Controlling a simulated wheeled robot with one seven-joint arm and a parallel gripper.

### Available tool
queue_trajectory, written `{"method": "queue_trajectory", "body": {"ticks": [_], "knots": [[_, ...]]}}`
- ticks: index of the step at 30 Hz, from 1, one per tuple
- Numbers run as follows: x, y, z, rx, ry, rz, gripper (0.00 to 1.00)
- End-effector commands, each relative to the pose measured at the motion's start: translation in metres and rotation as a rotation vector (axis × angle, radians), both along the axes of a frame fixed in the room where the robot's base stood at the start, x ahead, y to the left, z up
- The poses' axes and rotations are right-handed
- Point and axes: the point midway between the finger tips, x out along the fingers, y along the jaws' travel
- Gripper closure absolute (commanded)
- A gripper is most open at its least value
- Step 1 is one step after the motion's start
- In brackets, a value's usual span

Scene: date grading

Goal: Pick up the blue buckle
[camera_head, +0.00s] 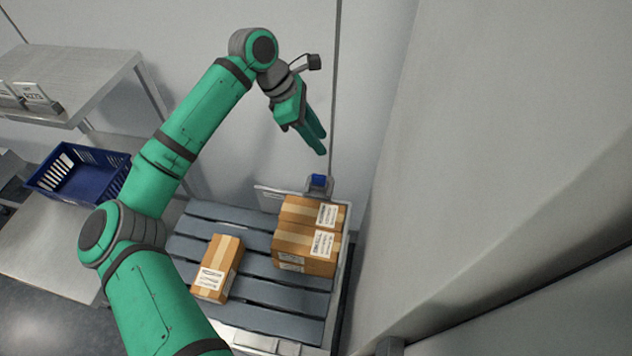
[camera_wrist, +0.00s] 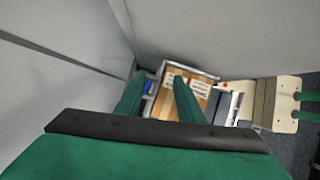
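A small blue piece (camera_head: 319,181), which looks like the blue buckle, sits on a grey holder at the back edge of the slatted platform, behind the stacked boxes. In the wrist view, a small blue patch (camera_wrist: 150,74) shows just right of the left fingertip; its shape is too small to make out. My gripper (camera_head: 319,150) hangs above the blue piece, fingers pointing down, clearly apart from it. In the wrist view, the two green fingers (camera_wrist: 161,76) are spread with nothing held between them.
Stacked cardboard boxes (camera_head: 307,251) stand close in front of the blue piece. Another box (camera_head: 217,268) lies on the grey slatted platform (camera_head: 255,288). A pale wall stands close on the right. A blue crate (camera_head: 57,196) and metal tables are at the left.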

Motion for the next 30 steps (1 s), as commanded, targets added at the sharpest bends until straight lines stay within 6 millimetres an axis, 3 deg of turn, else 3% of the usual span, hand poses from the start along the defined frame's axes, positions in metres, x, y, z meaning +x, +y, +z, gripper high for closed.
{"method": "queue_trajectory", "body": {"ticks": [3, 6, 12, 30], "knots": [[0.016, -0.016, -0.044, 0.233, -0.015, -0.092, 0.66], [0.025, -0.019, -0.066, 0.367, -0.031, -0.145, 0.66], [0.033, -0.014, -0.084, 0.481, -0.049, -0.181, 0.66], [0.029, -0.008, -0.15, 0.479, -0.045, -0.174, 0.66]]}}
